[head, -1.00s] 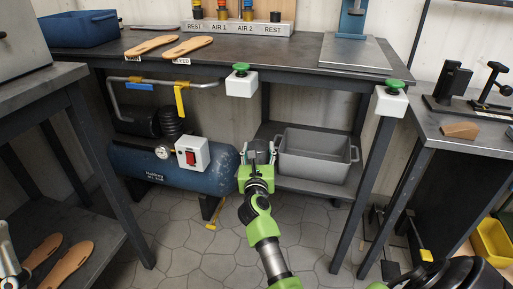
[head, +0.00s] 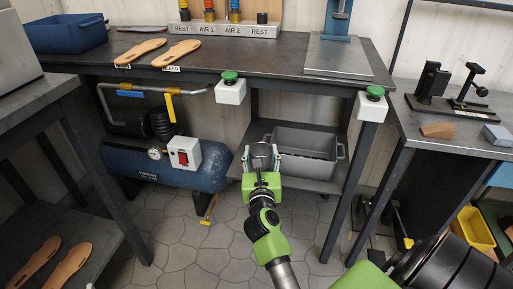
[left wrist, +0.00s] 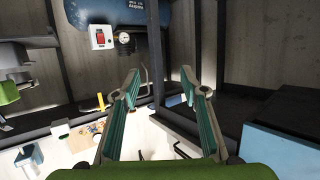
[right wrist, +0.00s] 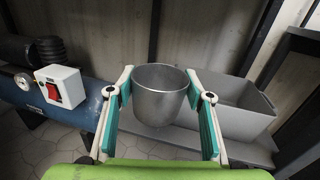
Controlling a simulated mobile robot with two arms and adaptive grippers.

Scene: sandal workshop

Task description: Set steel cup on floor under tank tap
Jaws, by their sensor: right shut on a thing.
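The steel cup (right wrist: 160,92) is upright between the fingers of my right gripper (right wrist: 160,108), which is shut on it. In the head view the cup (head: 262,155) shows small between the fingertips of my right gripper (head: 262,160), in front of the lower shelf. The blue tank (head: 160,171) lies under the bench, left of this gripper. A yellow tap handle (head: 208,209) shows low by the tank's right end, above the floor. My left gripper (left wrist: 157,112) is open and empty in the left wrist view; the head view does not show it.
A grey bin (head: 304,157) stands on the lower shelf (head: 310,184), close behind and right of the cup. Bench legs (head: 340,195) flank the space. A red-switch box (head: 184,153) sits on the tank's front. The stone floor (head: 180,235) before the tank is clear.

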